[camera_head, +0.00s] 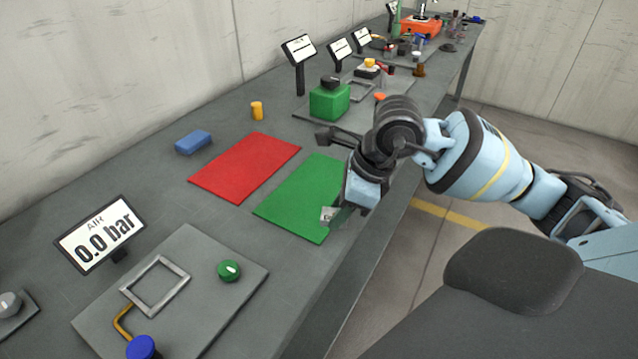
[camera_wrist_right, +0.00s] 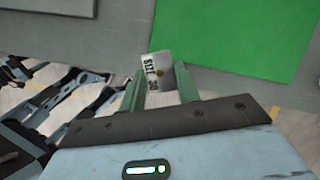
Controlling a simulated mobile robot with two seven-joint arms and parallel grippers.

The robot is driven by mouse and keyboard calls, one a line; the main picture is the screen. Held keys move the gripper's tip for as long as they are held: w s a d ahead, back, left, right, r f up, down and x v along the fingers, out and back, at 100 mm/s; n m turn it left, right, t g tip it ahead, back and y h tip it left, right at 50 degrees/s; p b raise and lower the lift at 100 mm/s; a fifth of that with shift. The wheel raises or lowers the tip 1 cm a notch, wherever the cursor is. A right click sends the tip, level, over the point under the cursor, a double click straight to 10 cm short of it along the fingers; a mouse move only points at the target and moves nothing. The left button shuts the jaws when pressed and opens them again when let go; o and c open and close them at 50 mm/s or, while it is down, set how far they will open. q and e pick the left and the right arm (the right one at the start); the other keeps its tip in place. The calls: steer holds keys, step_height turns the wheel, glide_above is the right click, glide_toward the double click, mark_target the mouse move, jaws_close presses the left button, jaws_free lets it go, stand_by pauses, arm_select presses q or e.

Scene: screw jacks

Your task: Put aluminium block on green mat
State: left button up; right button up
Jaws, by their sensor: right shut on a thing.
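The aluminium block (camera_wrist_right: 158,71) is a small silvery piece marked "SIZE 30" in the right wrist view. My right gripper (camera_wrist_right: 160,86) is shut on it, with the block between its green fingertips. In the head view the block (camera_head: 328,214) shows at the tip of the right gripper (camera_head: 335,216), over the front right edge of the green mat (camera_head: 300,196). The green mat (camera_wrist_right: 235,35) lies beyond the block in the right wrist view. I cannot tell the exact gap between block and mat. My left gripper is not in view.
A green box (camera_head: 330,102) stands farther back. A plate with a square frame (camera_head: 156,287) and green knob (camera_head: 229,271) is in front.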

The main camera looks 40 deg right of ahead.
glide_toward(314, 190)
steer(key=shift+w+a+f+p, duration=0.25)
steer(key=shift+a+f+p, duration=0.2)
steer(key=shift+a+f, duration=0.55)
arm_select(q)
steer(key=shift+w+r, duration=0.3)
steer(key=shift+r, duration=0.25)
arm_select(e)
steer(key=shift+w, duration=0.25)
steer(key=shift+d, duration=0.1)
steer(key=shift+w, duration=0.25)
step_height(314, 190, down, 4)
steer(key=shift+d+r, duration=0.1)
steer(key=shift+r, duration=0.15)
steer(key=shift+f, duration=0.1)
steer(key=o, duration=1.1)
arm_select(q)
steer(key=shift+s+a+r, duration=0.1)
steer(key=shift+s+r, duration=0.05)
